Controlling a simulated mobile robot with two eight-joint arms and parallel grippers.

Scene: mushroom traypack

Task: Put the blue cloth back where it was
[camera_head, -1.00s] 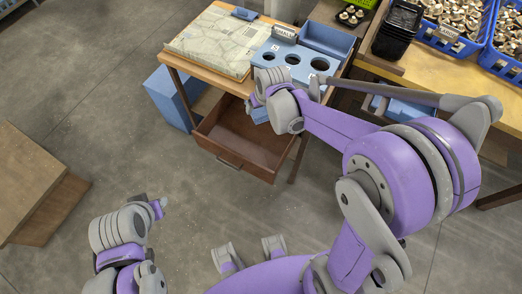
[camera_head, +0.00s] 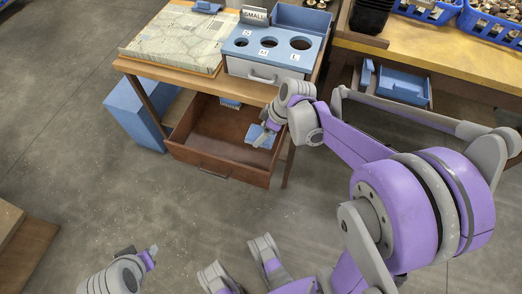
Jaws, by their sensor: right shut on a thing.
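The blue cloth (camera_head: 260,138) is a small blue piece at the tip of my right gripper (camera_head: 267,132). My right gripper is shut on it and holds it over the right side of the open brown wooden drawer (camera_head: 205,156). I cannot tell whether the cloth touches the drawer's floor. A second small blue item (camera_head: 230,103) shows at the drawer's back, partly under the table edge. My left gripper (camera_head: 140,254) is at the lower left over the floor, empty-looking and far from the drawer. Its jaw opening is unclear.
Above the drawer, the table holds a map-like board (camera_head: 175,42), a blue panel with round holes (camera_head: 270,45) and a "SMALL" sign (camera_head: 254,16). A blue box (camera_head: 135,112) stands left of it. Blue mushroom crates (camera_head: 490,22) sit at the upper right. The floor in front is clear.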

